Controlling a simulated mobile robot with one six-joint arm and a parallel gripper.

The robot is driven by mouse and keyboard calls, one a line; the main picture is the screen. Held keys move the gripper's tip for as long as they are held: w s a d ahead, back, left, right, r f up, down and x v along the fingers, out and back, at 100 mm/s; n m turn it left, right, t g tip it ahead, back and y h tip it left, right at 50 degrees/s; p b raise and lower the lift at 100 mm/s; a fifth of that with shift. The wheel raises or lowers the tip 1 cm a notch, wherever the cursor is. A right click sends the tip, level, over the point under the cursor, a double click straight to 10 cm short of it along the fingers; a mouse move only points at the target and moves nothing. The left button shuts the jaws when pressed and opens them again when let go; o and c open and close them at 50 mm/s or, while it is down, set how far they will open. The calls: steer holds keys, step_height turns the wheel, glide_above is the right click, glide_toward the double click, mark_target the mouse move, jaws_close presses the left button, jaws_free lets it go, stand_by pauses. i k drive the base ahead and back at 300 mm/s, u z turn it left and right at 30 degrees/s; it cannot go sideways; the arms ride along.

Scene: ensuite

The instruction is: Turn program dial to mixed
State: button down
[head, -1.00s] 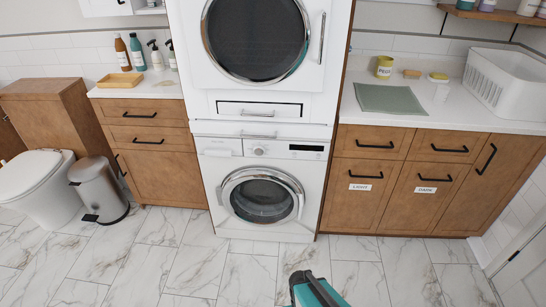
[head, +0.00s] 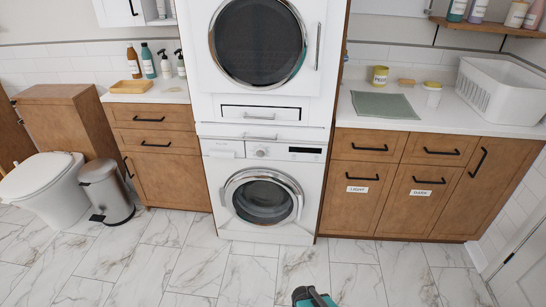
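The white washing machine (head: 225,207) stands at the middle, below a stacked machine with a large dark round door (head: 258,43). Its program dial (head: 261,152) is a small round silver knob on the control panel, left of the dark display (head: 306,150). The dial's markings are too small to read. The washer's round door (head: 263,201) is shut. Part of my arm, teal and black, shows at the bottom edge, well short of the washer. My gripper's fingers are not visible, and nothing is seen touching the dial.
Marble-tiled floor (head: 190,262) in front of the washer is clear. A wooden cabinet with a white counter (head: 440,122) stands to the right, another cabinet (head: 165,182) to the left. A steel bin (head: 105,190) and toilet (head: 45,185) are at far left.

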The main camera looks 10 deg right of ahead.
mark_target(260, 152)
steer(key=u, duration=0.15)
steer(key=i, duration=0.6)
steer(key=z, duration=1)
steer(key=k, duration=0.15)
steer(key=u, duration=3.15)
